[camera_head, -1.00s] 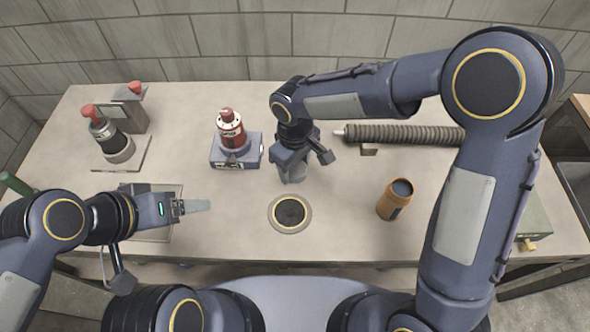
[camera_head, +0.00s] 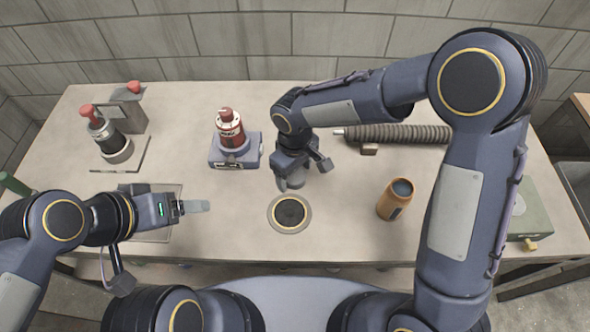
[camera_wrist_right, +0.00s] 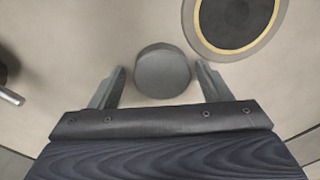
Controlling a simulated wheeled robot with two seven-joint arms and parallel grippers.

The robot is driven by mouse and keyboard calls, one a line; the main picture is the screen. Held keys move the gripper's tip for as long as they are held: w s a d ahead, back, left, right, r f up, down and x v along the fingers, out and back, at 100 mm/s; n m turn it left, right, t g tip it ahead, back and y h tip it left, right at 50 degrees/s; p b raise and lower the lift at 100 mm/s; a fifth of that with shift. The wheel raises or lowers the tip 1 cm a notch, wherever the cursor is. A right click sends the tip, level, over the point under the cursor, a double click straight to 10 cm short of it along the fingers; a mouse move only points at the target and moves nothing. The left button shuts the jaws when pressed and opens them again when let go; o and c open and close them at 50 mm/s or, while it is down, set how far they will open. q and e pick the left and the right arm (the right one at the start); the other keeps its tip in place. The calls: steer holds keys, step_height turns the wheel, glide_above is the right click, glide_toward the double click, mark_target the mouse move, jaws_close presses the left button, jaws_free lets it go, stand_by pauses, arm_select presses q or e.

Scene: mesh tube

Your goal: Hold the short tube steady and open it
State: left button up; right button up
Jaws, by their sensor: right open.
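A short grey cylinder (camera_wrist_right: 162,70), which looks like the short tube, stands between the spread fingers of my right gripper (camera_wrist_right: 158,88). A gap shows on each side of it. In the head view the cylinder (camera_head: 296,177) is partly hidden by my right gripper (camera_head: 290,182), which points down at mid-table. My left gripper (camera_head: 193,207) is at the left, pointing right, well apart from the cylinder. Its pale tip is too small to tell whether the fingers are closed or hold anything.
A dark round disc with a yellow ring (camera_head: 290,211) lies just in front of the cylinder. A red bottle (camera_head: 229,128) stands on a blue-grey base at the left. An orange container (camera_head: 395,199) and a ribbed hose (camera_head: 400,134) are at the right.

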mark_target(295, 175)
arm_select(q)
steer(key=shift+r, duration=0.4)
arm_select(e)
step_height(295, 175, up, 12)
steer(key=shift+s+r, duration=0.15)
steer(key=shift+r, duration=0.05)
steer(key=s+d+r+m+t+y, duration=0.1)
steer(key=s+d+r+m, duration=0.15)
steer(key=d, duration=0.45)
steer(key=s+d+r+m+t+y, duration=0.1)
steer(key=s+d+r+m, duration=0.15)
steer(key=d, duration=0.45)
arm_select(q)
steer(key=shift+r+p, duration=0.4)
steer(key=shift+p, duration=0.25)
arm_select(e)
steer(key=s+d+f+m+t+y, duration=0.1)
steer(key=s+d+m+t, duration=0.2)
steer(key=s, duration=0.9)
steer(key=d+m, duration=0.3)
steer(key=d, duration=0.1)
steer(key=shift+d+f+t+y, duration=0.15)
steer(key=shift+t+y, duration=0.15)
steer(key=shift+y, duration=0.1)
arm_select(q)
steer(key=shift+c, duration=0.2)
